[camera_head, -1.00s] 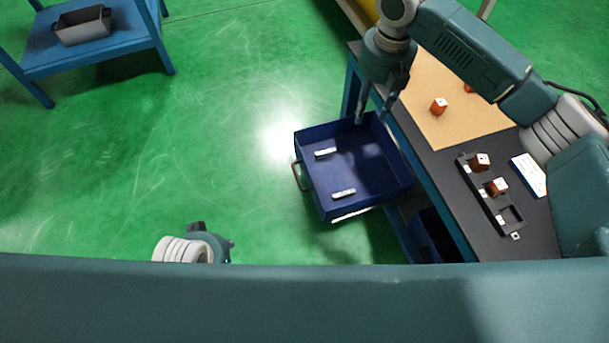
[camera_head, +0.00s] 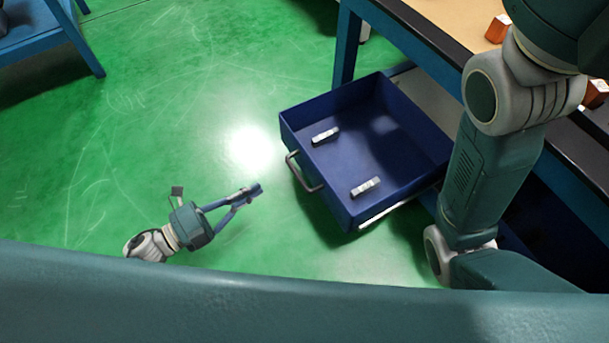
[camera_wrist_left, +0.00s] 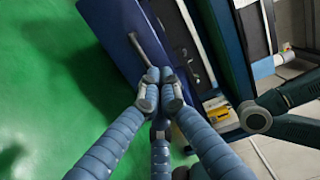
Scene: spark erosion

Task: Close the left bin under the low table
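The dark blue bin (camera_head: 335,190) is pulled out from under the low table (camera_head: 420,32), open at the top. Its grey bar handle (camera_head: 302,172) is on the front wall. My left gripper (camera_head: 257,189) is in front of that wall, its fingertips together and empty, a short gap left of the handle. In the left wrist view, the fingertips (camera_wrist_left: 159,86) overlap the lower end of the handle (camera_wrist_left: 143,50) on the blue front (camera_wrist_left: 112,28); contact cannot be told there. My right arm (camera_head: 490,170) crosses at the right; its gripper is out of view.
Two small pale metal pieces (camera_head: 325,136) (camera_head: 366,187) lie inside the bin. A metal rail (camera_head: 395,209) runs along its near side. Another blue table (camera_head: 40,40) stands at the upper left. Green floor (camera_head: 180,110) is clear left of the bin.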

